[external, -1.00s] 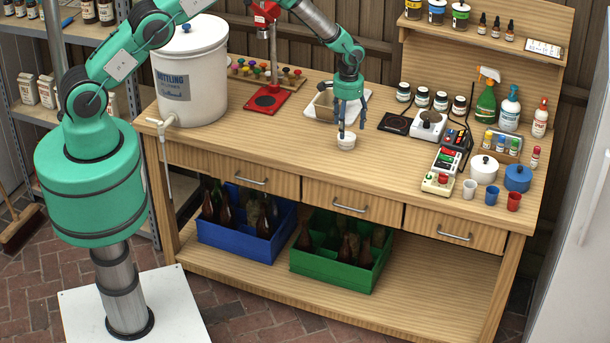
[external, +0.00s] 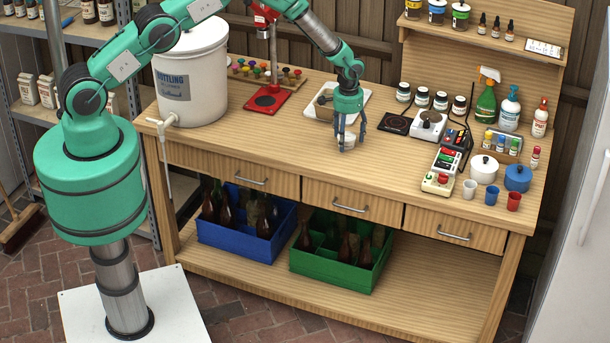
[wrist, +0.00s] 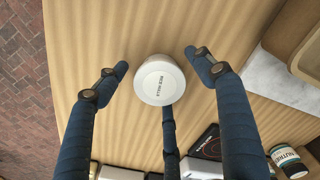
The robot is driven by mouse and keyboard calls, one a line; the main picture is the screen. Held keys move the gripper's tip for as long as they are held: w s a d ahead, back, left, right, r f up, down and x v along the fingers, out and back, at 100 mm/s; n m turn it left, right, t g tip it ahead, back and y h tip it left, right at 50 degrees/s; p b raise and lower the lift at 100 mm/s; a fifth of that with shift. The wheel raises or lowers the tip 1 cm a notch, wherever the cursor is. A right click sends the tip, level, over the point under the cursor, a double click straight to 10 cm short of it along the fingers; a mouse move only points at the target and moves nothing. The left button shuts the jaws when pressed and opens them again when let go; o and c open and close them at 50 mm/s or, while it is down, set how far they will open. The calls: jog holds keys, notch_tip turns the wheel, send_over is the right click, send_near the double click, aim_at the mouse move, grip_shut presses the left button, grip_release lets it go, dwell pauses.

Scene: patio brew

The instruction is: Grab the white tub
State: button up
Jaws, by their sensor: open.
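The white tub (external: 349,138) is a small round container standing near the front edge of the wooden bench. In the wrist view the white tub (wrist: 160,80) shows its lid with small dark print too small to read surely. My gripper (external: 351,141) points down over the tub with its fingers spread around it. In the wrist view the dark blue fingers are open on either side, with a gap between each side finger and the tub. A third finger is seen below the tub; whether it touches the tub I cannot tell.
A white tray with a beige box (external: 324,109) lies just behind my gripper. A dark scale plate (external: 396,123) and a white device (external: 428,125) stand to the right. The large bottling bucket (external: 190,75) is at the left. The bench's front strip is mostly clear.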

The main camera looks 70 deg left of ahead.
aim_at(347, 136)
jog(key=shift+c, duration=0.3)
jog(key=c, duration=1)
jog(key=shift+r, duration=0.1)
jog(key=shift+r, duration=0.8)
notch_tip(347, 136, up, 2)
jog(key=shift+b, duration=0.35)
jog(key=s, duration=0.5)
jog(key=s+b, duration=0.1)
jog(key=s, duration=0.4)
jog(key=s+r, duration=0.1)
jog(key=s, duration=0.5)
jog(key=shift+d+r, duration=0.1)
jog(key=shift+d, duration=0.25)
